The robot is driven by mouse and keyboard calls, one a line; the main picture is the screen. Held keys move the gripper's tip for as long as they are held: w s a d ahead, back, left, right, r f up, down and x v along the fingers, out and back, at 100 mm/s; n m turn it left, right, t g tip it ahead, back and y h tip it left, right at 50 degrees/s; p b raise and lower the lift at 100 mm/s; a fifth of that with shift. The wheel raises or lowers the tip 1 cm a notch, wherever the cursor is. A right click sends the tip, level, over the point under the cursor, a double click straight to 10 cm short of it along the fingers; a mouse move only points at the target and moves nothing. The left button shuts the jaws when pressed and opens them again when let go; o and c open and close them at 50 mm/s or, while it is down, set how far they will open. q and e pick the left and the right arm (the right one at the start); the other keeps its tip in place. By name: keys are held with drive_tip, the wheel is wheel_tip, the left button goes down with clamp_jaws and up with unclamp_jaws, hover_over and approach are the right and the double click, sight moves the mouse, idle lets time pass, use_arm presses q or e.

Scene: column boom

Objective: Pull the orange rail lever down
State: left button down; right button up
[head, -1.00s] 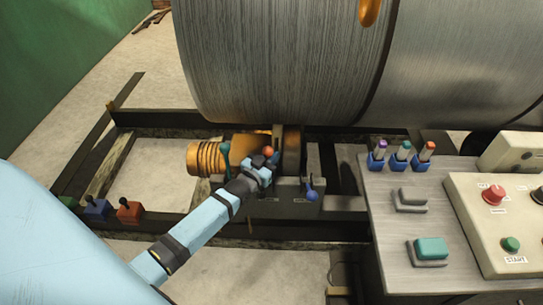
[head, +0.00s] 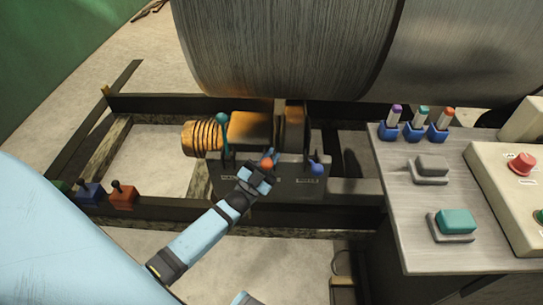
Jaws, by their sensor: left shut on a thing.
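The orange rail lever (head: 267,163) shows as an orange knob on the dark lever box (head: 285,188) below the big metal cylinder. My left gripper (head: 265,170) is shut on the lever, at the knob; the fingers hide most of the lever's shaft. A teal lever (head: 222,120) stands upright to the left on the same box. A blue-knobbed lever (head: 316,168) is to the right of my gripper, apart from it. My right gripper does not show.
A large ribbed metal cylinder (head: 290,50) lies above the rail frame. A grey control table (head: 398,180) with buttons and several coloured-topped pegs stands at right. Small red (head: 122,195) and blue (head: 90,193) boxes with levers sit on the frame at left.

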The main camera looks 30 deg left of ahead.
use_arm(q)
drive_tip(key=shift+s+d+f+m+h+b, duration=0.2)
drive_tip(key=shift+f+m+h+b, duration=0.15)
drive_tip(key=shift+m+h, duration=0.15)
drive_tip(key=shift+s+m+h, duration=0.1)
drive_tip(key=shift+m+h, duration=0.2)
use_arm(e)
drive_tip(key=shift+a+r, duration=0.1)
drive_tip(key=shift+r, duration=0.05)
use_arm(q)
drive_tip(key=c, duration=1.2)
unclamp_jaws()
drive_tip(key=shift+o, duration=0.2)
drive_tip(key=shift+s+f, duration=0.1)
drive_tip(key=v, duration=1.3)
drive_tip(key=shift+f, duration=0.35)
drive_tip(key=shift+s, duration=0.15)
